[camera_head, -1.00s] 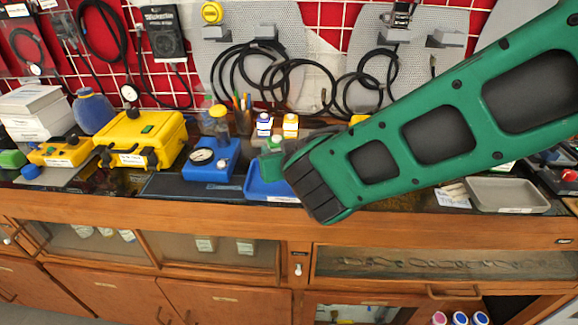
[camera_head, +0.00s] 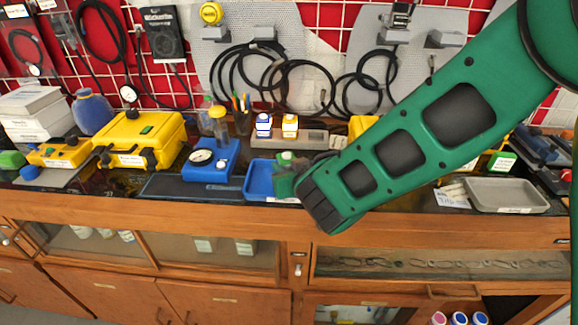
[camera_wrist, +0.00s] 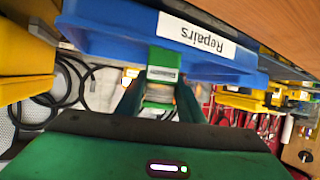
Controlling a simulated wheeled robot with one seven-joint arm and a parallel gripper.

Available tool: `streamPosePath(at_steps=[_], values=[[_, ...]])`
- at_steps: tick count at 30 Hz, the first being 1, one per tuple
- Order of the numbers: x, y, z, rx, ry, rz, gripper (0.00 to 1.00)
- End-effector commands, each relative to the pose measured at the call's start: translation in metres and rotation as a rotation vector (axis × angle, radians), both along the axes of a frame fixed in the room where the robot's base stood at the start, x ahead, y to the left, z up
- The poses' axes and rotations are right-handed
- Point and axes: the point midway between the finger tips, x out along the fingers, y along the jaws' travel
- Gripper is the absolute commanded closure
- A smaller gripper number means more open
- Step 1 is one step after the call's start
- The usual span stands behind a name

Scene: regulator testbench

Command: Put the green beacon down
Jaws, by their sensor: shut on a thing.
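The green beacon (camera_wrist: 163,64) is between the two fingers of my gripper (camera_wrist: 160,92) in the wrist view, with a small label on its near face. My gripper is shut on it. In the head view my gripper (camera_head: 284,174) is at the right part of the blue tray (camera_head: 258,184), and a pale green top of the beacon (camera_head: 287,156) shows above it. The tray's "Repairs" label (camera_wrist: 196,35) appears upside down in the wrist view, just beyond the beacon. I cannot tell whether the beacon touches the tray floor.
A blue gauge block (camera_head: 211,163) stands left of the tray. Two small bottles (camera_head: 277,125) stand on a grey holder behind it. A yellow case (camera_head: 142,140) is farther left. A grey tray (camera_head: 508,195) lies to the right. The left half of the blue tray is clear.

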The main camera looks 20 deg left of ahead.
Motion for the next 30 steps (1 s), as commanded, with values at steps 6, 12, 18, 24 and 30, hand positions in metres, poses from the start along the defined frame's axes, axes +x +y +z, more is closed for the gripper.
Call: streamPosePath(at_steps=[6, 12, 18, 24, 30], values=[[0.000, 0.000, -0.001, 0.000, 0.000, 0.000, 0.47], [0.000, 0.000, -0.001, 0.000, 0.000, 0.000, 0.47], [-0.011, -0.006, 0.007, 0.002, 0.000, 0.002, 0.47], [-0.039, -0.027, 0.022, 0.001, -0.001, 0.003, 0.47], [-0.068, -0.048, 0.037, 0.001, -0.001, 0.003, 0.47]])
